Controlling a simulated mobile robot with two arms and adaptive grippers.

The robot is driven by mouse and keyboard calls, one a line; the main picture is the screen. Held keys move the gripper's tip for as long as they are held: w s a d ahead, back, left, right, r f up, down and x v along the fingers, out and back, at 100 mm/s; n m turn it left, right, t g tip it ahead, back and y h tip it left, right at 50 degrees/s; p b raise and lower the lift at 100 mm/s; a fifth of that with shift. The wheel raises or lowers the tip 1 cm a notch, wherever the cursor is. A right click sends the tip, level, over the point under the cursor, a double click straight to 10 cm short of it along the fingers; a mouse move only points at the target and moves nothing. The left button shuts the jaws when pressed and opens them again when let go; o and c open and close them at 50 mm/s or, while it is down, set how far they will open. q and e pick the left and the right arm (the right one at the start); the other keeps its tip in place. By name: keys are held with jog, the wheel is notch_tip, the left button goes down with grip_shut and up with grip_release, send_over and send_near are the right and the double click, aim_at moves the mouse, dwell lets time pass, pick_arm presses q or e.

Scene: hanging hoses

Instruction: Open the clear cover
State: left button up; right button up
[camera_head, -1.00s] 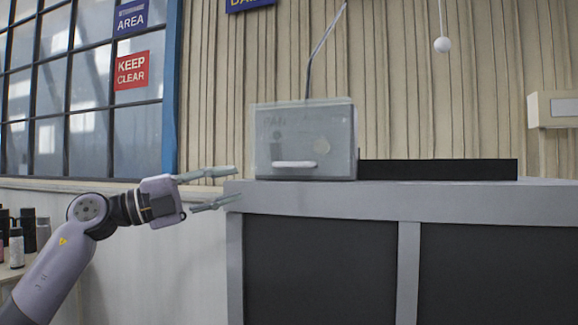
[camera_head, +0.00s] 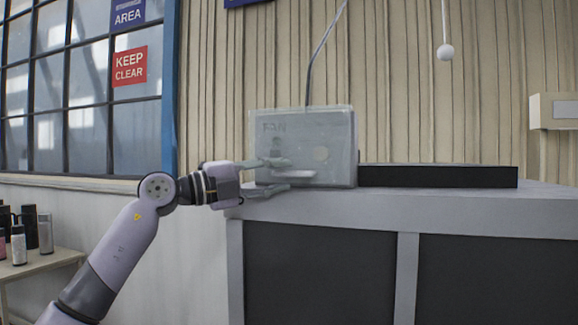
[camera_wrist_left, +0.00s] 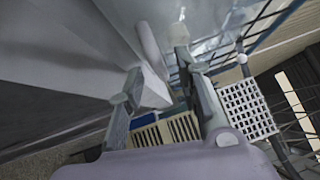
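The clear cover (camera_head: 335,135) is the see-through front of a box marked FAN that stands on the counter. It looks shut, with a pale bar handle (camera_head: 294,174) low on its front. A knob and a round disc show dimly behind it. My left gripper (camera_head: 280,175) is open at the handle's left part, one finger above it and one below; I cannot tell whether either touches it. In the left wrist view the fingers (camera_wrist_left: 160,68) are spread, with what looks like the pale handle (camera_wrist_left: 150,45) beyond and between their tips. My right gripper is not in view.
The box stands at the left end of a grey counter (camera_head: 400,209) with dark panels. A black strip (camera_head: 440,176) lies right of the box. A cable (camera_head: 311,68) rises from the box. A shelf (camera_head: 45,262) with several bottles stands at the lower left.

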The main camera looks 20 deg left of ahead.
aim_at(284, 174)
pick_arm(q)
jog(key=shift+p+x, duration=0.35)
jog(key=shift+x, duration=1.2)
grip_shut()
